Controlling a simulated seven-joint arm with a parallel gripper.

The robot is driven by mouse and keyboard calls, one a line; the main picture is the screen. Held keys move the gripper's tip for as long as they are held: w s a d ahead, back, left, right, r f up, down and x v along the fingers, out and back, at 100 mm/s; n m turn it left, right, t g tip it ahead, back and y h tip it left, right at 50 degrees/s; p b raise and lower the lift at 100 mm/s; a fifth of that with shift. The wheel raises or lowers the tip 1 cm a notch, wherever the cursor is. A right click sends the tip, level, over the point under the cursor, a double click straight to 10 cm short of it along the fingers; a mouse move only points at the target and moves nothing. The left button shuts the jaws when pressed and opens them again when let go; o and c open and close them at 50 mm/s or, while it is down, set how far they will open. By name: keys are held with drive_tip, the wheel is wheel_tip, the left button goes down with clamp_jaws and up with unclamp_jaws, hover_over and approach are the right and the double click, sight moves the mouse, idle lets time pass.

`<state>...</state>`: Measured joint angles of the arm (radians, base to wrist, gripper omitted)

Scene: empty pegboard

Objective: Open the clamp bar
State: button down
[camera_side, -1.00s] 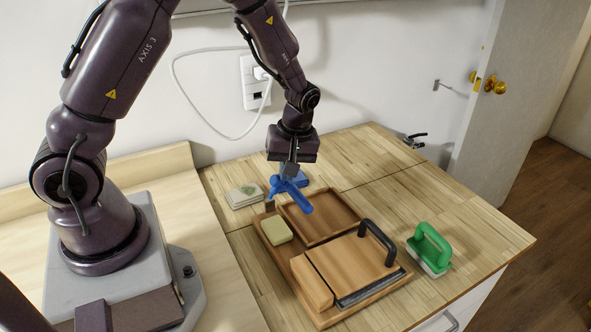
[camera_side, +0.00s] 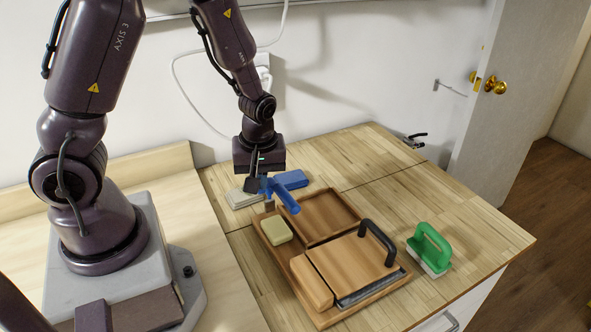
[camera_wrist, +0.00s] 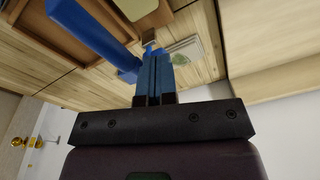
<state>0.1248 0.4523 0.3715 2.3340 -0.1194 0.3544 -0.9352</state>
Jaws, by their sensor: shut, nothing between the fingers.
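The blue bar (camera_side: 284,197), which looks like the clamp bar, slants in the side view from beside my gripper toward the lower right, over the far left end of a wooden tray (camera_side: 325,318). A small brown post (camera_side: 269,206) stands just below it. In the wrist view the bar (camera_wrist: 92,32) runs from the upper left to just left of my fingers. My gripper (camera_side: 255,186) is shut and empty at the bar's upper left end. In the wrist view its fingertips (camera_wrist: 153,52) are together. I cannot tell whether they touch the bar.
The tray holds a yellow block (camera_side: 276,230) and a wooden board (camera_side: 352,264) with a black handle (camera_side: 377,241). A blue block (camera_side: 291,179) and pale tiles (camera_side: 241,199) lie behind. A green-handled tool (camera_side: 429,247) stands right.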

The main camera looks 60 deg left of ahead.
idle(0.6)
drive_tip(key=s+d+r+m+t, duration=0.2)
drive_tip(key=s+d+r+m, duration=0.2)
drive_tip(key=r+m, duration=0.3)
drive_tip(key=s+d+r+m+t+h, duration=0.1)
drive_tip(key=s+d+r+m+t, duration=0.2)
drive_tip(key=r+m, duration=0.4)
wheel_tip(320, 180, up, 10)
drive_tip(key=shift+s+d+f+t, duration=0.15)
drive_tip(key=shift+s+d+t, duration=0.15)
drive_tip(key=shift+s+d, duration=0.35)
